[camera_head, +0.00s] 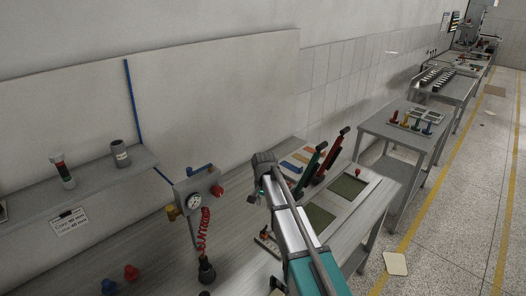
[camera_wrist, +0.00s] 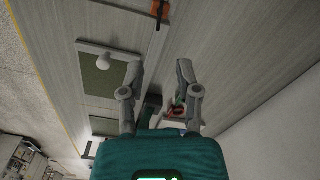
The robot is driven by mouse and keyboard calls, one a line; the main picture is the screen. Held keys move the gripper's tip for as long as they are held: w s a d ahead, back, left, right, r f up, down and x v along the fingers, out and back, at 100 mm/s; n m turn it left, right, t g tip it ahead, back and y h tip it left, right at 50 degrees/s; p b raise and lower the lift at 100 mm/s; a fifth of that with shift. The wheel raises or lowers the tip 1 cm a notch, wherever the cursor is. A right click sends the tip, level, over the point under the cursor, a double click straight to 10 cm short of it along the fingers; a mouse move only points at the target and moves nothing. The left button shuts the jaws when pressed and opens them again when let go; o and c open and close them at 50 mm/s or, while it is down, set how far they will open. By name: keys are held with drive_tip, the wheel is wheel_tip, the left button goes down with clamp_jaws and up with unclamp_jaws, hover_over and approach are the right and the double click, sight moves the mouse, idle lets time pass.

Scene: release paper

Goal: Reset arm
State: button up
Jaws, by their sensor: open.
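My arm (camera_head: 305,240), teal and white, reaches up and left over the workbench in the head view. My gripper shows in the wrist view (camera_wrist: 157,72), with its two grey fingers spread apart and nothing seen between them. In the head view the fingers are too small and partly hidden to make out clearly. The bench surface (camera_wrist: 210,45) lies beyond the fingers in the wrist view.
A grey panel with green plates (camera_head: 348,187) and a lever unit with green (camera_head: 314,160) and red levers stand close right of my arm. A valve box (camera_head: 198,190) with a red coiled hose stands left. A further table (camera_head: 405,130) stands to the right, beside open floor.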

drive_tip(key=s+d+f+n+b, duration=0.1)
drive_tip(key=s+d+n, duration=0.1)
drive_tip(key=s+d, duration=0.6)
drive_tip(key=s+d+f+n+b, duration=0.2)
drive_tip(key=s+d, duration=0.6)
drive_tip(key=s, duration=0.6)
drive_tip(key=shift+s+d+n, duration=0.2)
drive_tip(key=shift+s+n, duration=0.15)
drive_tip(key=shift+n, duration=0.15)
